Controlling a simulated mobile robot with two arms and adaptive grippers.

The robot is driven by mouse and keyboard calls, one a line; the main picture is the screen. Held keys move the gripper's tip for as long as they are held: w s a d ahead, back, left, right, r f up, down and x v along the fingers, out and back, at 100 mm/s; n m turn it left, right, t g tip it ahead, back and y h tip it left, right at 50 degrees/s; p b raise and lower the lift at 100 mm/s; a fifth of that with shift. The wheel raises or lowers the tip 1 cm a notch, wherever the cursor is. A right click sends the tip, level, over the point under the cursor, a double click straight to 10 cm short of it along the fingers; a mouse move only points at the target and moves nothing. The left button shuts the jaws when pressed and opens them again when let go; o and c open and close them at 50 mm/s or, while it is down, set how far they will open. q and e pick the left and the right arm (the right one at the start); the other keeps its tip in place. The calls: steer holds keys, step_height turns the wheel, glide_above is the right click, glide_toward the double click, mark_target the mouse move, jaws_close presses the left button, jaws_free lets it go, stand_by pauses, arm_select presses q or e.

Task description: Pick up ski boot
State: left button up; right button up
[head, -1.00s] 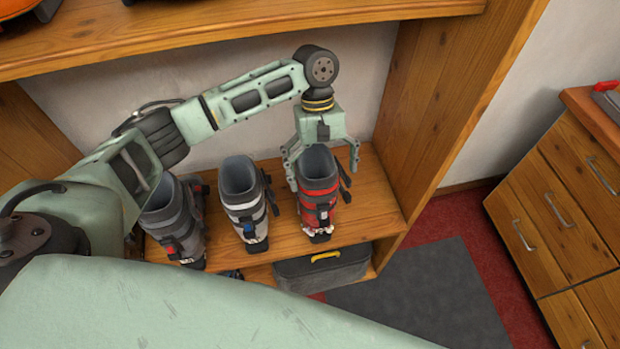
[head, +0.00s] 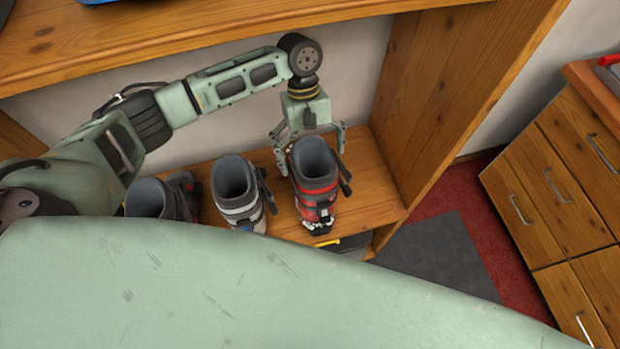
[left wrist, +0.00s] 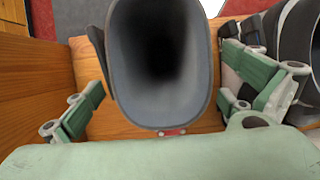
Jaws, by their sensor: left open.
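A red and black ski boot (head: 316,184) stands upright at the right end of the shelf. A grey-white boot (head: 239,192) and a dark grey boot (head: 160,198) stand to its left, the dark one partly hidden by my body. My left gripper (head: 312,158) is open above the red boot, its fingers spread to either side of the cuff. In the left wrist view, the boot's open grey cuff (left wrist: 160,65) lies between the two fingers (left wrist: 172,108), with a gap on the left side. My right gripper is not in view.
The wooden shelf (head: 374,195) is bare to the right of the red boot, up to a side panel (head: 430,90). An upper shelf (head: 190,35) runs above my arm. A drawer cabinet (head: 560,185) stands at the right.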

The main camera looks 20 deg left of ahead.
mark_target(312, 169)
arm_select(q)
steer(key=shift+x, duration=1.25)
steer(key=shift+s+f, duration=0.25)
steer(key=shift+f, duration=0.2)
steer(key=c, duration=0.4)
steer(key=shift+s, duration=0.1)
steer(key=c, duration=0.7)
steer(key=shift+s, duration=0.1)
steer(key=c, duration=0.9)
steer(key=shift+r, duration=0.1)
